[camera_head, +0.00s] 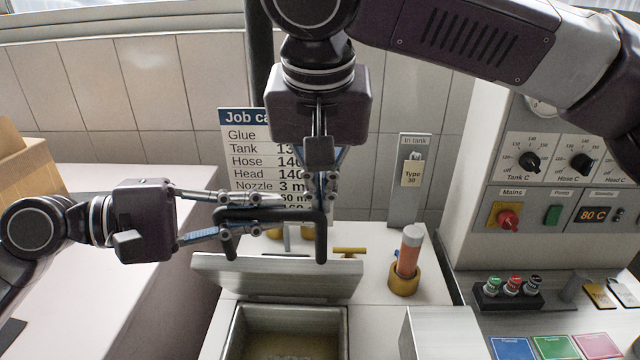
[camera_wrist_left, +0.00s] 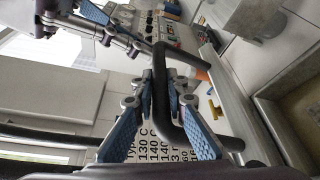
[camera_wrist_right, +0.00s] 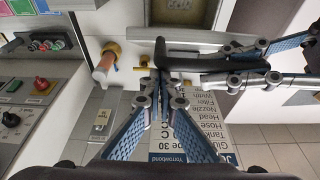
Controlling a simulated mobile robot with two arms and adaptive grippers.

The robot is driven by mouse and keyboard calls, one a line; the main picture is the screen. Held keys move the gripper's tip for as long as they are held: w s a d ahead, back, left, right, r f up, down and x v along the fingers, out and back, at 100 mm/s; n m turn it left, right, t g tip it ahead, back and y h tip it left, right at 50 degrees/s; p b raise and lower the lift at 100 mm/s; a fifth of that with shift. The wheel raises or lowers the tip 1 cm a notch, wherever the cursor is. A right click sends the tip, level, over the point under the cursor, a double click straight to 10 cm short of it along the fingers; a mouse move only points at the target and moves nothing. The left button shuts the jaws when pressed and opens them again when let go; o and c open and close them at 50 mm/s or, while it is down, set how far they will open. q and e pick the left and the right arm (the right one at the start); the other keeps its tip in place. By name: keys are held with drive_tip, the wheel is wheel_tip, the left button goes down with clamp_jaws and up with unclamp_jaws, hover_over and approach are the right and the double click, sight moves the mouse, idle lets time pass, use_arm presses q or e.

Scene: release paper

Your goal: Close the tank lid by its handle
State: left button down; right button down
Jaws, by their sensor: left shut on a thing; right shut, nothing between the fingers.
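The tank lid (camera_head: 278,277) is a grey metal slab, raised and tilted above the open tank (camera_head: 232,335), which holds something yellowish. Its black bar handle (camera_head: 320,244) stands up from the lid; it also shows in the left wrist view (camera_wrist_left: 162,72) and the right wrist view (camera_wrist_right: 180,62). My left gripper (camera_head: 268,213) comes in from the left and is shut on the handle, one finger on each side of the bar. My right gripper (camera_head: 320,192) points down at the bar's right end, shut and empty. Its fingers partly overlap the handle in the head view.
A job card (camera_head: 240,135) stands behind, partly hidden by my right gripper. An orange-and-white cylinder (camera_head: 409,250) sits in a brass ring right of the lid. A control panel (camera_head: 560,160) and buttons (camera_head: 510,287) are at right. A cardboard box (camera_head: 30,165) is far left.

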use_arm(q)
drive_tip(key=shift+w+a+r, duration=0.3)
drive_tip(key=shift+w+r, duration=0.15)
drive_tip(key=c, duration=1.9)
unclamp_jaws()
drive_tip(key=shift+d+r, duration=0.1)
drive_tip(key=shift+d, duration=0.05)
drive_tip(key=shift+c, duration=0.2)
drive_tip(key=shift+s, duration=0.1)
